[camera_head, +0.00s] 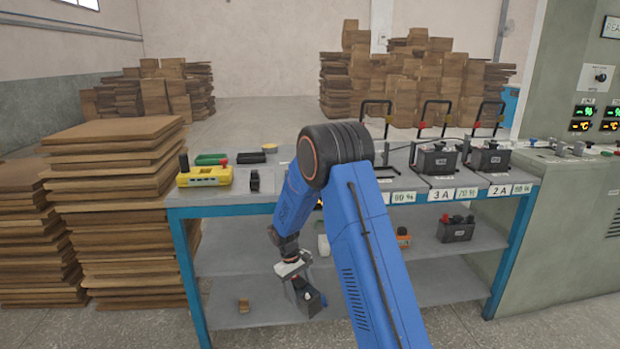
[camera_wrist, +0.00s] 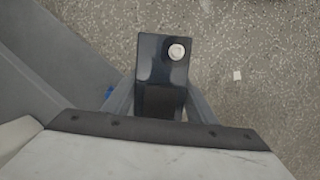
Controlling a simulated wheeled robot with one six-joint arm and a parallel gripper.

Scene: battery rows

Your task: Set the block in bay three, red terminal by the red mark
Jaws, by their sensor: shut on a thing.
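My gripper (camera_head: 294,272) is below the bench top, in front of the shelves, shut on a dark block (camera_head: 307,299). In the wrist view the gripper (camera_wrist: 160,102) has a finger on each side of the block (camera_wrist: 152,62), with floor behind it. One pale round terminal (camera_wrist: 177,51) shows on the block; no red terminal can be made out. On the bench, the bay (camera_head: 390,180) by the "80%" label is partly hidden by my arm and shows no block. Dark blocks stand in the bay (camera_head: 437,160) behind the "3 A" label (camera_head: 441,194) and the bay (camera_head: 490,158) behind "2 A".
The blue-framed bench (camera_head: 240,198) has shelves below. Another dark block (camera_head: 456,229) with a red terminal and an orange item (camera_head: 403,238) are on the upper shelf. A yellow device (camera_head: 205,176) is on the bench's left. Stacked boards (camera_head: 110,200) stand left; a grey-green cabinet (camera_head: 575,220) right.

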